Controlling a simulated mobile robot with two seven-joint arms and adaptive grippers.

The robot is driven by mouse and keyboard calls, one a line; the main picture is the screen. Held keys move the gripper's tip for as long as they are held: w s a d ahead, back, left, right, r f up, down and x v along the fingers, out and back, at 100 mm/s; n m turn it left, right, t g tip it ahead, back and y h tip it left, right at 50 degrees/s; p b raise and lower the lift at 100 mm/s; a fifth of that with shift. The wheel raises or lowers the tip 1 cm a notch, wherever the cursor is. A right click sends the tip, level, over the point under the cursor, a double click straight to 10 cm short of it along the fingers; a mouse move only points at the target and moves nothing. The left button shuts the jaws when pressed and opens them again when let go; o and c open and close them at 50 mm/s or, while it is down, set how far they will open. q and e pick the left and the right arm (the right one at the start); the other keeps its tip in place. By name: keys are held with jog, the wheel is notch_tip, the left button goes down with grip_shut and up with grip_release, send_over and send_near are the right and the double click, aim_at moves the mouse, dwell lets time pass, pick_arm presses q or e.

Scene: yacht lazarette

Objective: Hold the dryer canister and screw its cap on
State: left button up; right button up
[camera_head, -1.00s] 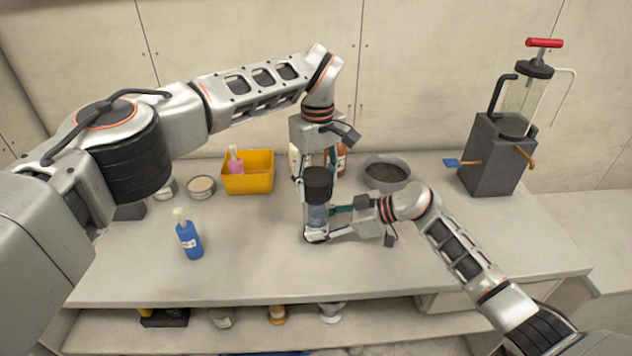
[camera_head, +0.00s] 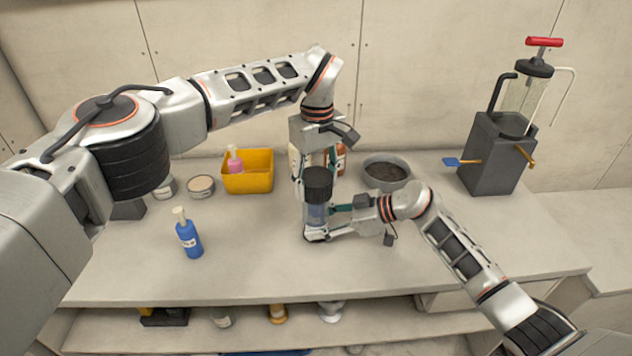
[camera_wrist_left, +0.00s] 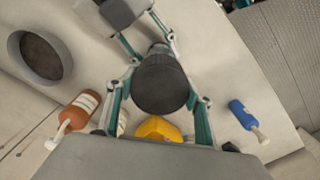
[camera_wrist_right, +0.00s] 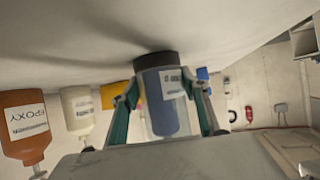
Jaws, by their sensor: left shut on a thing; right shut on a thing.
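The dryer canister (camera_head: 317,216) stands upright on the counter, clear-walled with blue contents and a pale label. The black ribbed cap (camera_head: 318,185) sits on its top, in line with it; the seam is too small to judge. My left gripper (camera_head: 319,179) points down from above, shut on the cap, which shows between its fingers in the left wrist view (camera_wrist_left: 160,84). My right gripper (camera_head: 320,226) comes from the right, shut around the canister body. The inverted right wrist view shows the canister (camera_wrist_right: 166,108) between the fingers, its dark base towards the counter; the cap is hidden there.
A blue pump bottle (camera_head: 189,238) stands front left. A yellow bin (camera_head: 248,184) holding a pink bottle, an epoxy bottle (camera_wrist_right: 25,130) and a grey bowl (camera_head: 402,182) stand behind. A grey pump unit (camera_head: 492,160) is at right.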

pick_arm(q)
jog(key=shift+f, duration=1)
pick_arm(e)
jog(key=shift+o, duration=0.2)
dwell(0.6)
jog(key=c, duration=0.7)
pick_arm(q)
jog(key=m, duration=0.4)
jog(key=shift+m, duration=0.4)
pick_arm(e)
jog(key=shift+o, duration=0.2)
pick_arm(q)
jog(key=m, duration=0.3)
jog(key=shift+m, duration=0.3)
jog(key=shift+s, duration=0.1)
jog(key=o, duration=1)
